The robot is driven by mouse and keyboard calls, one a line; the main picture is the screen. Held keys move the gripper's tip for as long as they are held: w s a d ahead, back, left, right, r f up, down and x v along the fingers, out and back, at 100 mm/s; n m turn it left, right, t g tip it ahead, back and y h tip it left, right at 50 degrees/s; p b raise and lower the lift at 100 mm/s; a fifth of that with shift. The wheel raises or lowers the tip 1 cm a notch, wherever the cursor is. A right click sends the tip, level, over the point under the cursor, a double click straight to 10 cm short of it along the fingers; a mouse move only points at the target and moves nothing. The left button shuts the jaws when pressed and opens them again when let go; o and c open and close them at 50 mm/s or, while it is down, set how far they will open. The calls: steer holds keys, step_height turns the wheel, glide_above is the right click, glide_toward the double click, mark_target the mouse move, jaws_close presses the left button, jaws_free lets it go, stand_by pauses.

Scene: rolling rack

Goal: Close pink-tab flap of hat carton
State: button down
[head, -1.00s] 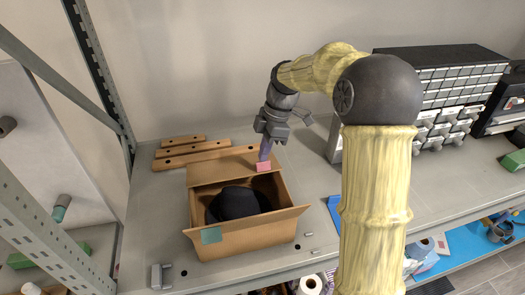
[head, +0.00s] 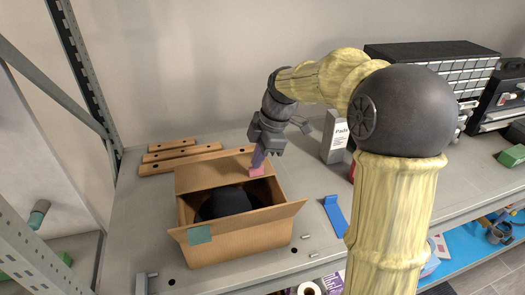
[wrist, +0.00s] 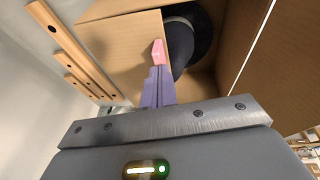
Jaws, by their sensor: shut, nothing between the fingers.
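The hat carton (head: 240,247) is an open brown cardboard box on the shelf, with a dark hat (head: 225,203) inside. Its far flap (head: 205,173) carries the pink tab (head: 257,172) and stands raised at the back edge. The near flap with a teal tab (head: 200,235) is folded outward. My gripper (head: 258,160) is shut and empty, its purple fingertips at the pink tab on the far flap. In the wrist view the fingertips (wrist: 158,88) reach the pink tab (wrist: 158,53), seemingly touching it, with the hat (wrist: 182,45) beyond.
Wooden bars (head: 180,157) lie behind the carton to the left. A white box (head: 336,138) and a blue item (head: 335,216) are to its right. A metal clip (head: 141,284) is at the front left. My arm hides part of the right side.

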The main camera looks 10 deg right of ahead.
steer(key=shift+s+f+b, duration=0.3)
steer(key=shift+f, duration=0.2)
steer(key=shift+r, duration=0.1)
steer(key=shift+r+p, duration=0.75)
steer(key=shift+p, duration=0.05)
steer(key=shift+r, duration=0.1)
steer(key=shift+r+p, duration=0.25)
steer(key=shift+p, duration=0.05)
steer(key=p+v, duration=0.1)
steer(key=v, duration=1.2)
steer(key=shift+s+a, duration=0.2)
steer(key=shift+a, duration=0.2)
steer(key=shift+w+r, duration=0.1)
steer(key=shift+r, duration=0.05)
